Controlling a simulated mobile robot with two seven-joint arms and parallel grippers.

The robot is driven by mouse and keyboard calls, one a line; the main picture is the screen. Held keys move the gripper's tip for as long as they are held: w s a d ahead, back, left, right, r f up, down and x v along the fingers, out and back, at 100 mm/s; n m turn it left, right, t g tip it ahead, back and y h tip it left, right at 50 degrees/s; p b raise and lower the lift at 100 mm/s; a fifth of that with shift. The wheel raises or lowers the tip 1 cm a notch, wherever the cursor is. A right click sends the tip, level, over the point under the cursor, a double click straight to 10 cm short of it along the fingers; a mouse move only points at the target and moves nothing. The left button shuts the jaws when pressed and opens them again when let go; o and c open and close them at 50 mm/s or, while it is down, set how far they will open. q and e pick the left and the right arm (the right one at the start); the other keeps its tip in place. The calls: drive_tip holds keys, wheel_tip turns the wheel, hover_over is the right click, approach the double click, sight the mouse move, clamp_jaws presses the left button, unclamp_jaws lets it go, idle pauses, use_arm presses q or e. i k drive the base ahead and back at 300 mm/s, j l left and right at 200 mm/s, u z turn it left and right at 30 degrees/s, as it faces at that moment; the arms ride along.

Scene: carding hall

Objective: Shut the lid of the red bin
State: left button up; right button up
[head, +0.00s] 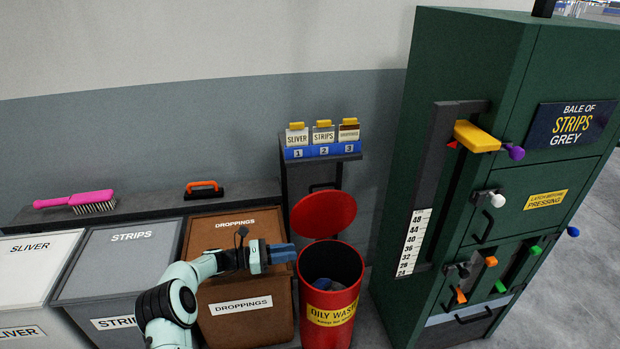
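The red bin (346,265) stands on the floor between the brown droppings bin and the green machine, with a yellow "OILY WASTE" label on its front. Its round red lid (324,214) stands raised at the back of the rim, so the bin is open. Some dark bluish-grey stuff shows inside. My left gripper (291,253) is just left of the red bin's rim, in front of the brown bin and below the lid. Its fingers look close together, but the gap between them cannot be made out. My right gripper is not in view.
The brown droppings bin (214,234), a grey strips bin (116,262) and a white sliver bin (30,268) stand in a row at left. A pink brush (77,200) lies on the ledge behind. A small stand with tags (322,152) is behind the lid. The green machine (459,60) bounds the right.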

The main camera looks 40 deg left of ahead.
sight(322, 214)
drive_tip(key=i+j, duration=0.2)
drive_tip(key=j, duration=0.15)
drive_tip(key=i+j, duration=0.25)
drive_tip(key=j, duration=0.15)
drive_tip(key=i+j, duration=0.2)
drive_tip(key=j, duration=0.15)
